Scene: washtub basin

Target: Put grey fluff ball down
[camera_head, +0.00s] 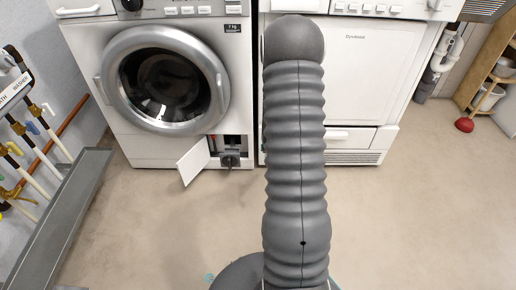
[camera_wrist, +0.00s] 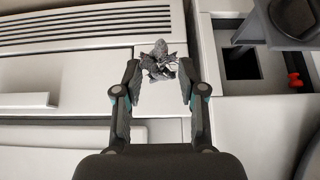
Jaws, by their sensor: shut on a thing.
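In the wrist view, a grey fluff ball (camera_wrist: 158,62), ragged and tangled, sits between the two fingertips of my gripper (camera_wrist: 160,72). The gripper is shut on it, with the fingers spread to the ball's width. The ball shows in front of white appliance panels; how far it is from them I cannot tell. In the head view my arm hides the gripper and the ball.
A washing machine (camera_head: 165,80) has a small open flap (camera_head: 194,160) at its lower right, with a dark grey knob-like part (camera_head: 229,158) at the opening. A white dryer (camera_head: 368,75) stands beside it. A grey trough-like thing (camera_head: 62,215) is at left. Floor (camera_head: 155,235) is clear.

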